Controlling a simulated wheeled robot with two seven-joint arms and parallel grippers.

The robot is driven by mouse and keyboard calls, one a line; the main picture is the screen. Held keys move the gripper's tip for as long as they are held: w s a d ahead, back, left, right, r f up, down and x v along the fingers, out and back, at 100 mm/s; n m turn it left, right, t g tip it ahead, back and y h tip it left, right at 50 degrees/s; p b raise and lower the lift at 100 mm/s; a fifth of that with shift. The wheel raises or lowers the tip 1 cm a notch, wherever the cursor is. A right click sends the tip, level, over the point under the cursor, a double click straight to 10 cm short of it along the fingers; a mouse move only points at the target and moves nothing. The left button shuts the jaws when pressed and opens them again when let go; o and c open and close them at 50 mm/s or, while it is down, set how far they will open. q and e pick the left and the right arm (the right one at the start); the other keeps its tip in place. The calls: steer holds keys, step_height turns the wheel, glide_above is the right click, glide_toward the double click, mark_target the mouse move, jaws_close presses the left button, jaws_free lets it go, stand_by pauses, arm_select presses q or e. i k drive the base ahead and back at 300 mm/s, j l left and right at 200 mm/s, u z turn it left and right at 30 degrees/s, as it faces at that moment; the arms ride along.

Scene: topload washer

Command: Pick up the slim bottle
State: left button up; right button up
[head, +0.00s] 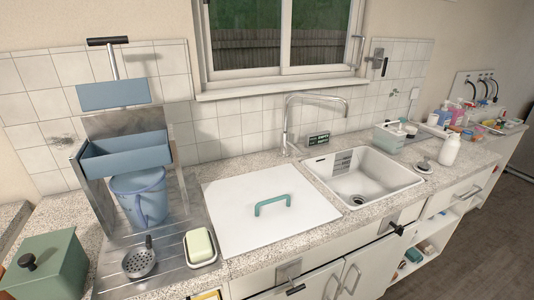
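Several bottles stand on the counter at the far right. A white bottle with a pump-like top (450,150) stands upright near the front edge, right of the sink. Farther back, a blue bottle (443,115) and a pink bottle (457,116) stand close together among other small containers. I cannot tell from this distance which of them is the slim bottle. Neither of my grippers is in view, and nothing shows in contact with the bottles.
A sink (362,178) with a tall faucet (288,120) lies mid-counter. A white lid with a green handle (268,215) is left of it. A blue bucket (140,195), a soap dish (200,247) and a green box (50,265) stand left. Floor (480,225) is clear at right.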

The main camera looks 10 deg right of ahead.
mark_target(452, 146)
steer(key=z, duration=1.65)
